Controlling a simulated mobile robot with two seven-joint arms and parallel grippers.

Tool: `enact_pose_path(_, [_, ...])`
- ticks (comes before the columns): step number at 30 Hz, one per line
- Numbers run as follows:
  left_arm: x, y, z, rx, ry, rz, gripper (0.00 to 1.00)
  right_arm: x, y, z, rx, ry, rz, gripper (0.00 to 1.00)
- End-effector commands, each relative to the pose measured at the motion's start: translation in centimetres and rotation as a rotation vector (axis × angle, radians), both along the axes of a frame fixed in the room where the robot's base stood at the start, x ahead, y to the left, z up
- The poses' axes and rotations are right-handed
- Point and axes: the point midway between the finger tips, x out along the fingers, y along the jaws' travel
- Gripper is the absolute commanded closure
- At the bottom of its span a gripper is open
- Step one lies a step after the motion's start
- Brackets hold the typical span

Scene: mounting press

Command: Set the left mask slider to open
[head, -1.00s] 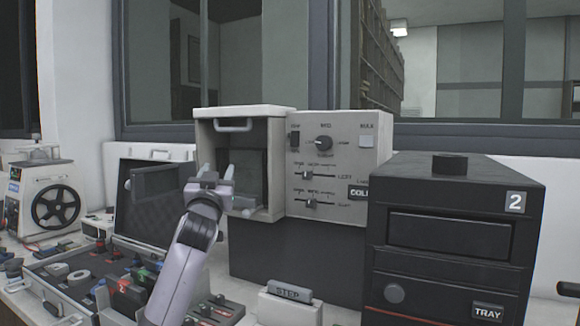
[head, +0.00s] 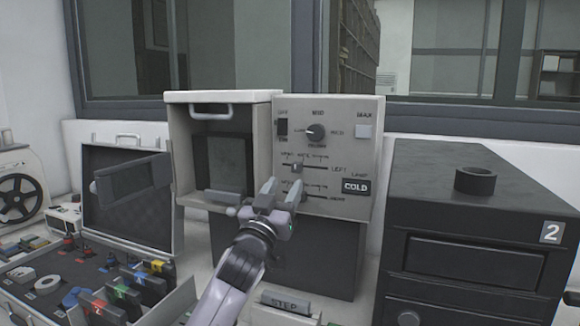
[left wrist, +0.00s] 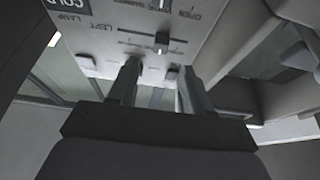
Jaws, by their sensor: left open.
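The left mask slider (head: 297,167) is a small dark knob on a horizontal track beside the word LEFT, on the grey control panel. The knob sits left of the track's middle, towards the OPEN end. My left gripper (head: 282,187) is open and empty, its fingers pointing at the panel just below this slider. It partly hides the lower slider. In the left wrist view the panel is upside down; the left slider's knob (left wrist: 162,42) shows beyond the two spread fingers (left wrist: 157,80), apparently apart from them. My right gripper is not in view.
An open white-framed chamber (head: 178,150) stands left of the panel. A COLD sign (head: 356,187) is at the panel's right. A black unit marked 2 (head: 475,215) stands further right. An open case (head: 130,195) and tray parts lie left. A STEP block (head: 285,302) is in front.

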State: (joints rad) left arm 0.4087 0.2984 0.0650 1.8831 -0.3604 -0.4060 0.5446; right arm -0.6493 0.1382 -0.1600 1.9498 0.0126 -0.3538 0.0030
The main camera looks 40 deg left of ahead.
Motion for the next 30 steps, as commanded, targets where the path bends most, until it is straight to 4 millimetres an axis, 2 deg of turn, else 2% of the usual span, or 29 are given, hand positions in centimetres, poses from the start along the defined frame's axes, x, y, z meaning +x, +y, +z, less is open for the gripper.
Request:
enact_pose_path(15, [5.3,1.4,2.4,0.001,-0.001,0.003,0.51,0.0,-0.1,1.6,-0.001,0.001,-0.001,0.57])
enact_pose_path(21, [6.0,1.5,2.7,0.002,-0.001,0.002,0.51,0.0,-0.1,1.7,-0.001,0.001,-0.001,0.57])
enact_pose_path(29, [6.1,1.5,2.6,0.002,-0.001,0.002,0.51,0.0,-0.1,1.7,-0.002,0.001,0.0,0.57])
enact_pose_path(30, [6.1,1.5,2.6,0.002,-0.001,0.002,0.64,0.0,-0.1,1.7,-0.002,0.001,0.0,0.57])
